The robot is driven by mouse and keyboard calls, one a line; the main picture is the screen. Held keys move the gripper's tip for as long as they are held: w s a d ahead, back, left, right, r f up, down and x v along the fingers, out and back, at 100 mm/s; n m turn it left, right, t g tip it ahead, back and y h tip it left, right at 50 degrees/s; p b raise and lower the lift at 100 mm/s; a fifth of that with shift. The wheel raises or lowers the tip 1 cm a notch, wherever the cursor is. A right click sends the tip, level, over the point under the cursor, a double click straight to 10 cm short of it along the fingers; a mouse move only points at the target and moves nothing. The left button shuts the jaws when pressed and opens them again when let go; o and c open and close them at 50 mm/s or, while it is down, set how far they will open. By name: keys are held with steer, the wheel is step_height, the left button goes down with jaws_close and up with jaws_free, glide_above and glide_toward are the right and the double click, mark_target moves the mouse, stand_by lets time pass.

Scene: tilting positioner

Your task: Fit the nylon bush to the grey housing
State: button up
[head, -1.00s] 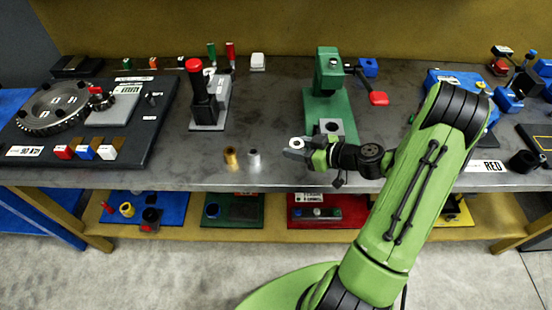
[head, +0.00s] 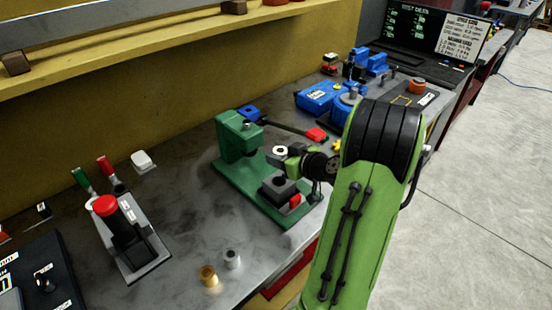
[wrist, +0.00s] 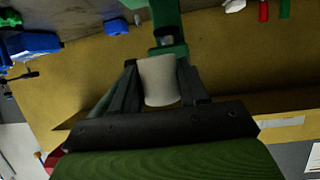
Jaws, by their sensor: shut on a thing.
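My gripper (head: 285,154) is shut on the nylon bush (head: 280,151), a white ring with a dark bore. In the wrist view the white bush (wrist: 158,80) sits between the two dark fingers. The grey housing (head: 283,189) is a block with a dark round bore on top. It stands on the base of the green press (head: 232,136). The bush is held apart from the housing and shows above it in the head view. I cannot tell whether it is lined up with the bore. The housing is not clear in the wrist view.
A brass bush (head: 208,276) and a silvery bush (head: 232,259) stand on the bench (head: 180,200) near its front edge. The press has a lever with a red handle (head: 316,134). A red-knobbed hand tool (head: 118,222) stands to the left, blue fixtures (head: 318,97) behind to the right.

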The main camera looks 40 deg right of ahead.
mark_target(280, 178)
steer(key=shift+w+a+b, duration=0.1)
steer(key=shift+a+b, duration=0.1)
steer(key=shift+b, duration=0.1)
step_height(280, 178, down, 6)
steer(key=b, duration=0.7)
steer(key=shift+r, duration=0.1)
steer(key=shift+b, duration=1.15)
stand_by(0.9)
steer(key=shift+f+b, duration=0.9)
steer(key=shift+b, duration=0.25)
steer(key=o, duration=1.2)
steer(key=shift+s, duration=0.2)
